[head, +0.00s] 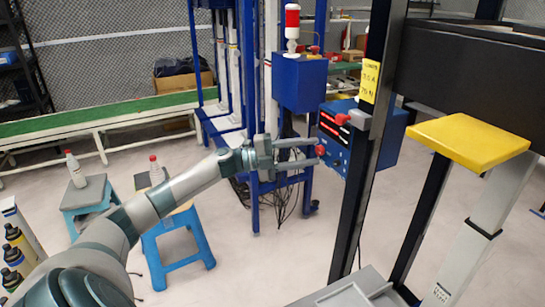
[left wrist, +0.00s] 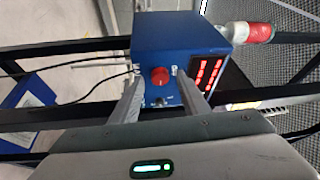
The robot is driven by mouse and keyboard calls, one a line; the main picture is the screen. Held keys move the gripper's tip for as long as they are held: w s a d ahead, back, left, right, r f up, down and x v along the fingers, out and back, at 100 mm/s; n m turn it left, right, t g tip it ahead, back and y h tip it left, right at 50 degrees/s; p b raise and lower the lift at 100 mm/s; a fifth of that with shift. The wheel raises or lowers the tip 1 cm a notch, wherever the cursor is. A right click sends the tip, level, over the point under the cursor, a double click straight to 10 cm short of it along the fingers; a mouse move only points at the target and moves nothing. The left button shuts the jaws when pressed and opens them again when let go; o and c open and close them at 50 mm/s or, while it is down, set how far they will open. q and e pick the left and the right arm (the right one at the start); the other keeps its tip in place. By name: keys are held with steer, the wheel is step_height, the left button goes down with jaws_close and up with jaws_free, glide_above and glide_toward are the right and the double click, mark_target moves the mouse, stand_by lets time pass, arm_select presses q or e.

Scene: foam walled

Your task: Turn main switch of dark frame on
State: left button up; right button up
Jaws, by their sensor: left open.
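A blue control box (head: 334,131) with red displays is mounted behind the black post of the dark frame (head: 359,185). In the left wrist view, the box (left wrist: 182,40) shows a round red knob (left wrist: 160,77) on its face, with lit red displays (left wrist: 207,75) beside it. My left gripper (head: 318,151) is open, its fingers pointing at the box face. In the left wrist view, the knob appears between the two fingertips (left wrist: 159,84); I cannot tell whether they touch it. My right gripper is out of view.
A yellow platform (head: 468,140) juts out at the right. Another blue box (head: 300,85) with a red-topped lamp (head: 292,20) stands on a blue frame behind. Blue stools (head: 180,240) stand at the left. Dark cables (left wrist: 95,82) hang left of the box.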

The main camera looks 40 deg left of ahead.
arm_select(q)
steer(key=shift+s+a+f, duration=0.2)
steer(key=shift+s+a, duration=0.1)
steer(key=b+v, duration=0.3)
steer(key=v, duration=1.3)
steer(key=shift+r, duration=0.15)
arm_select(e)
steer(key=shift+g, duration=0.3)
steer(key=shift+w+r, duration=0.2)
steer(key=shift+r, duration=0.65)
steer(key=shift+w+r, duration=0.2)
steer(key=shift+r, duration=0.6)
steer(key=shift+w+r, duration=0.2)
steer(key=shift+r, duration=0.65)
